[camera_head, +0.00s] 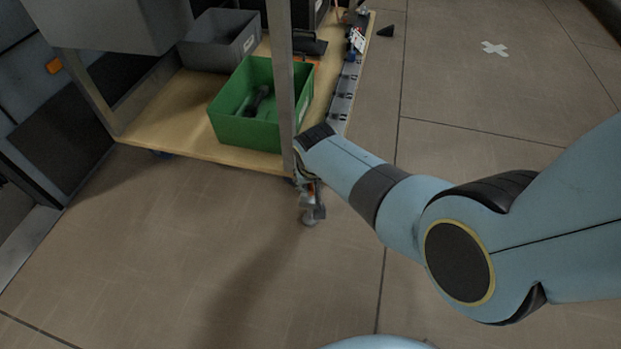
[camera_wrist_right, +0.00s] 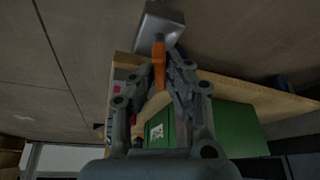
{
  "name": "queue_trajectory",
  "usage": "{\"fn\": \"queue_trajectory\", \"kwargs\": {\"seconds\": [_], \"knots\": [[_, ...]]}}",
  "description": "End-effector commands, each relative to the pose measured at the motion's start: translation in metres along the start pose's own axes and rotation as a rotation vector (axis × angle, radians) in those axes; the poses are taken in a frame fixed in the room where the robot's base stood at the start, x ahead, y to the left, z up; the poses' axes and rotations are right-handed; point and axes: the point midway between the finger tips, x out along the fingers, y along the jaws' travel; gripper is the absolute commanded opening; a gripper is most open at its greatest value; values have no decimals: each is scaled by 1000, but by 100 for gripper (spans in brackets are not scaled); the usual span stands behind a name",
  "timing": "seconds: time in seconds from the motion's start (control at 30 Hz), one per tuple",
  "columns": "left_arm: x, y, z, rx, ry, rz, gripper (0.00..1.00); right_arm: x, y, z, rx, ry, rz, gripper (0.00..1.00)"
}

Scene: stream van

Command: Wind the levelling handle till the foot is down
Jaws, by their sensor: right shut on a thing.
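The levelling handle (camera_wrist_right: 158,66) is an orange bar at the wrist view's top centre. It sits below a grey metal block (camera_wrist_right: 158,27), which I take to be part of the levelling leg. My right gripper (camera_wrist_right: 160,80) is shut on the handle. In the head view my right gripper (camera_head: 308,178) is at the front right corner of the wooden cart, mostly hidden behind its own wrist. Below it shows a small grey metal foot (camera_head: 309,217) close to the floor; I cannot tell whether it touches. My left gripper is not in view.
The wooden cart (camera_head: 150,125) has upright metal posts (camera_head: 281,70). It carries a green crate (camera_head: 243,132) with a dark tool inside and a grey bin (camera_head: 207,55). A metal strip (camera_head: 344,95) runs along its right edge. The floor in front is clear.

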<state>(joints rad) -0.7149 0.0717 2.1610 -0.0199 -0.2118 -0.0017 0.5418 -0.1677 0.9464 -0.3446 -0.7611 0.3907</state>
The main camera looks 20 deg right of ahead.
Motion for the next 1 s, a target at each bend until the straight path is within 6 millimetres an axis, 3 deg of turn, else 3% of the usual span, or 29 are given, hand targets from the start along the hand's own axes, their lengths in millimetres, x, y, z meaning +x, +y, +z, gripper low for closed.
{"fn": "queue_trajectory", "kwargs": {"seconds": [0.47,0.5,0.67,1.0], "knots": [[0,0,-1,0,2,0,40,0,0,0,15,-1,6,0],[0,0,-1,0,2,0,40,0,0,0,15,-1,5,15],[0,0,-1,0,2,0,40,0,0,0,14,-1,6,35],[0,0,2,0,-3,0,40,0,1,0,-3,0,0,35]]}}
